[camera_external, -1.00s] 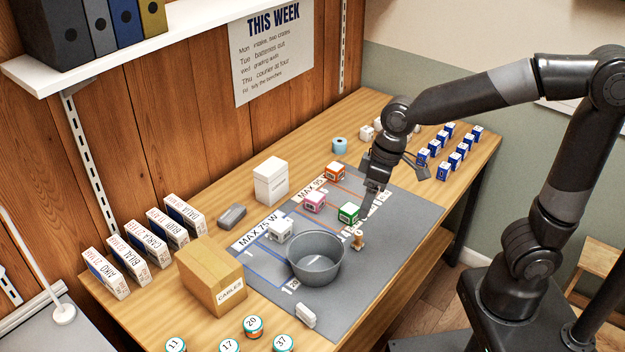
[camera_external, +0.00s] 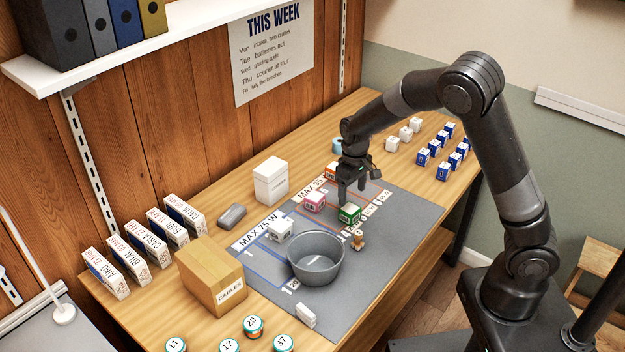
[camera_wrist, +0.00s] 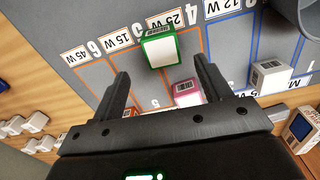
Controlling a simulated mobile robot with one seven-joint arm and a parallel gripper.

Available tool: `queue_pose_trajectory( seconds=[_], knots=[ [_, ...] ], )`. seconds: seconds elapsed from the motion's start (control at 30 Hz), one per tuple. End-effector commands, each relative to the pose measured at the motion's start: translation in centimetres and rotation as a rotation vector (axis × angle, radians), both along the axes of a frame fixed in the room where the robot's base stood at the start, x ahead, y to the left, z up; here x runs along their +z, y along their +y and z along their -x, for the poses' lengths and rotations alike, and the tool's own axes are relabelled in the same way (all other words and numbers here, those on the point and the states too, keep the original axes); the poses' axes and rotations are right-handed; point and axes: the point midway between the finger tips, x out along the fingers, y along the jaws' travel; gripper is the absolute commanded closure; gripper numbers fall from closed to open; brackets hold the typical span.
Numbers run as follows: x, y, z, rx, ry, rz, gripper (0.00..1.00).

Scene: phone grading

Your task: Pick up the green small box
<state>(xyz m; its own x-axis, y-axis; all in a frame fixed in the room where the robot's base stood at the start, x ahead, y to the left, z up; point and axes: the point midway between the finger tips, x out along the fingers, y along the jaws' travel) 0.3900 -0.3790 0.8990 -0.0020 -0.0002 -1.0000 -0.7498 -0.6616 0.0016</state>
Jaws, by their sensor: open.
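The green small box (camera_external: 349,214) has a white top with green sides and stands on the grey mat (camera_external: 405,213). In the wrist view the green box (camera_wrist: 158,47) lies beyond the fingertips, in line with the gap between them. My gripper (camera_external: 352,200) is open and points down just above and behind the green box in the external view. In the wrist view the two fingers of my gripper (camera_wrist: 163,68) are spread apart with nothing between their tips. A pink box (camera_external: 314,202) stands to the left of the green one, and shows near the right finger in the wrist view (camera_wrist: 187,92).
A grey bowl (camera_external: 315,272) and a small brown figure (camera_external: 357,240) stand close in front of the green box. An orange box (camera_external: 333,171) is behind, partly hidden by my gripper. A white box (camera_external: 279,231) is to the left. The mat's right side is clear.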

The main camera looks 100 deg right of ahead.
Motion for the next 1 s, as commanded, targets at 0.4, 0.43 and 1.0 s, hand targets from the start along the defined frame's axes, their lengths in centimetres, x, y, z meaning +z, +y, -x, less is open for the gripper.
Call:
queue_pose_trajectory(
  seconds=[0.4,0.43,1.0],
  knots=[
    [-4.0,0.0,-0.1,0.000,0.001,0.000,0.29],
    [-4.3,0.1,-0.1,0.000,0.001,0.000,0.29],
    [-8.2,0.1,-0.2,0.002,-0.001,0.001,0.34]
  ],
)
